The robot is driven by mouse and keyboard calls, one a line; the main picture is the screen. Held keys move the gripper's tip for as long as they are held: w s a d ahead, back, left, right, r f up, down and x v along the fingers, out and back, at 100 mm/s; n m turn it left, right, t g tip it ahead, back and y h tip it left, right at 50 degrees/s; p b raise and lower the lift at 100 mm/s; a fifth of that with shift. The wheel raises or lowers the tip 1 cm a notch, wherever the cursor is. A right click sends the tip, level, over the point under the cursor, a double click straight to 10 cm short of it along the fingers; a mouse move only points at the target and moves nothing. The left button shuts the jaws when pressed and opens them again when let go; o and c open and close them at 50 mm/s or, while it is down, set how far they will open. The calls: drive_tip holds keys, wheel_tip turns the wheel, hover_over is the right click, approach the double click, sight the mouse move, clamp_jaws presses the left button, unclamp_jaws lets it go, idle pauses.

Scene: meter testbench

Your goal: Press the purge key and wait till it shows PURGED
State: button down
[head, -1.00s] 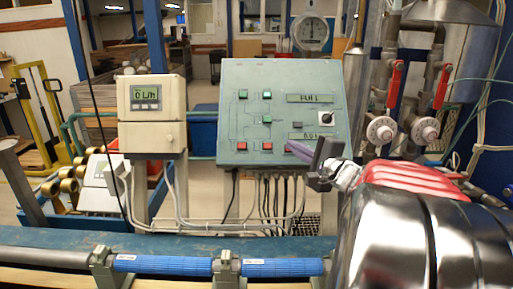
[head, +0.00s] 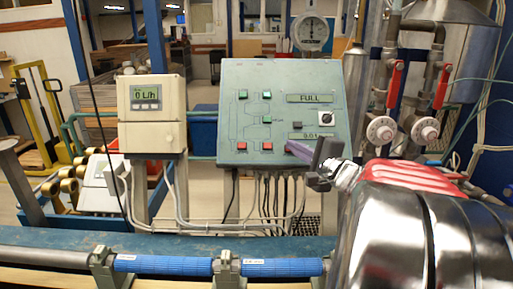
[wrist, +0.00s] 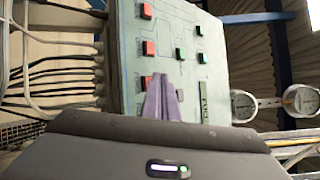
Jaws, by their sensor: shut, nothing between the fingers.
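The teal control panel (head: 228,105) stands in the middle of the head view. Its upper display (head: 310,98) reads FULL. The smaller lower display (head: 311,136) is too small to read surely. Green keys (head: 266,95), red keys (head: 267,146) and a grey key (head: 298,131) sit on its face. No label shows which is the purge key. My gripper (head: 289,147) is shut and empty, its purple fingers pointing at the panel's lower right, just right of a red key. In the wrist view the fingers (wrist: 162,98) overlap the panel near a red key (wrist: 147,82); contact cannot be told.
A beige meter box (head: 152,125) reading 0 L/h stands left of the panel. A pipe with blue sleeves (head: 165,264) runs along the front. Pipes with red valve handles (head: 394,84) stand at the right. Cables hang below the panel.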

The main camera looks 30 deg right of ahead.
drive_tip(key=shift+w+d+f, duration=0.3)
drive_tip(key=shift+w+f, duration=0.1)
drive_tip(key=shift+w, duration=0.05)
idle(1.1)
idle(0.4)
drive_tip(key=shift+s+a+r, duration=0.35)
drive_tip(key=shift+s+r, duration=0.15)
drive_tip(key=s+a+r, duration=0.2)
drive_tip(key=s+r, duration=0.1)
drive_tip(key=shift+r, duration=0.15)
idle(0.7)
idle(2.6)
